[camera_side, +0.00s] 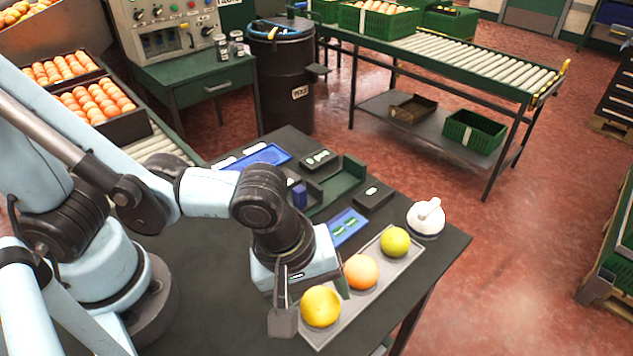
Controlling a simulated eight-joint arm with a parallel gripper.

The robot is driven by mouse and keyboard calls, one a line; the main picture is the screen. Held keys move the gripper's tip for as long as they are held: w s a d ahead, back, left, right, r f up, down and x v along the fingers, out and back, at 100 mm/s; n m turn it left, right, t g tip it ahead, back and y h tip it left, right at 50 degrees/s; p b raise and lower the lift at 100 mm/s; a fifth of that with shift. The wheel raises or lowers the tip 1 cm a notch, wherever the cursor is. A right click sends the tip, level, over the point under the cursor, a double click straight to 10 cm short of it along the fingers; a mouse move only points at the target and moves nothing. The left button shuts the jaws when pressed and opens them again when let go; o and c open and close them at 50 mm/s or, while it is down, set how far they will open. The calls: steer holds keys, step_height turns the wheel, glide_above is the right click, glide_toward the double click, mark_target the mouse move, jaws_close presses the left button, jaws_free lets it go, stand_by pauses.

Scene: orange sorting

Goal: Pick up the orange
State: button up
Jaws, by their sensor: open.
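An orange (361,271) sits in the middle of a row of three fruits on a light grey tray (376,294). A yellow fruit (320,306) lies at the near end of the tray, and a yellow-green fruit (395,241) at the far end. My gripper (312,306) is open and points down over the near end of the tray. One finger is left of the yellow fruit, and the other is between it and the orange. The jaws look empty, but I cannot tell whether the fingers touch the yellow fruit.
A white round device (425,219) stands beyond the tray near the table's right edge. Blue trays (347,227) and dark boxes (373,194) lie behind. The dark table (215,300) has bare room left of my gripper.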

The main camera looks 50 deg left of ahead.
steer(key=shift+x, duration=1.4)
steer(key=c, duration=0.9)
